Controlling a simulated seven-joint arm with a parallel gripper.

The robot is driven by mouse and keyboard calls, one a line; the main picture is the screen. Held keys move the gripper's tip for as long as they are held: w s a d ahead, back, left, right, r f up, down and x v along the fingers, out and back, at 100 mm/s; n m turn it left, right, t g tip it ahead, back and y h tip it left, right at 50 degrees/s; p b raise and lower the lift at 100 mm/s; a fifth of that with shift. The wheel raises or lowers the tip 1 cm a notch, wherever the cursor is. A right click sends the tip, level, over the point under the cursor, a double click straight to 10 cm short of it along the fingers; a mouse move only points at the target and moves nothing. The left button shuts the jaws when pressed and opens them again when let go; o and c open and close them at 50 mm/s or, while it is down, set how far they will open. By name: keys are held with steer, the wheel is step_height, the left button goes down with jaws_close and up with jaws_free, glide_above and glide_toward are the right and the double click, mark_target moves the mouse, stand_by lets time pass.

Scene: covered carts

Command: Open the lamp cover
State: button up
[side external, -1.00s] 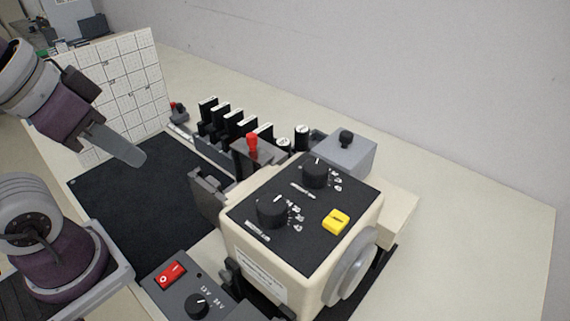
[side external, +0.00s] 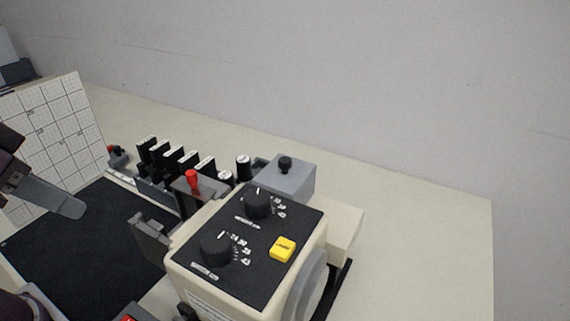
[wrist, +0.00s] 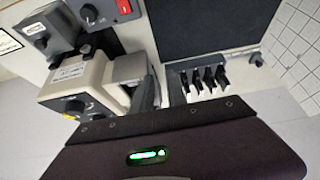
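A grey box with a black knob on top (side external: 286,178) sits behind the cream projector-like machine (side external: 185,262); it may be the lamp cover, but I cannot tell for sure. It looks shut. The machine's black top panel has two dials and a yellow button (side external: 282,249). My gripper (side external: 66,204) is at the left edge of the side view, above the black mat and well apart from the machine. One grey finger shows, so its opening is unclear. In the wrist view, the machine (wrist: 85,82) lies to the left, and my fingers cannot be made out.
A red-topped lever (side external: 192,180) and a row of black upright pieces (side external: 175,162) stand behind the black mat (side external: 75,255). A grey bracket (side external: 150,240) projects from the machine's left. A white grid board (side external: 50,135) stands at left. The tabletop at right (side external: 425,240) is clear.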

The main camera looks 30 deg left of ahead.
steer(key=o, duration=0.4)
steer(key=shift+n+g, duration=0.3)
steer(key=shift+g, duration=0.1)
steer(key=w+d+r, duration=0.1)
steer(key=w, duration=0.1)
steer(key=w+d+r, duration=0.1)
steer(key=w+r, duration=0.1)
steer(key=w, duration=0.1)
steer(key=w+d+r, duration=0.1)
steer(key=w+r, duration=0.1)
steer(key=shift+w+r, duration=0.2)
steer(key=shift+w, duration=0.05)
steer(key=n+y, duration=0.1)
steer(key=n, duration=0.1)
glide_toward(285, 160)
steer(key=shift+g, duration=0.3)
steer(key=x, duration=0.7)
steer(key=shift+w, duration=0.3)
steer(key=shift+w+f, duration=0.15)
steer(key=shift+f, duration=0.2)
steer(key=shift+c, duration=0.3)
jaws_close()
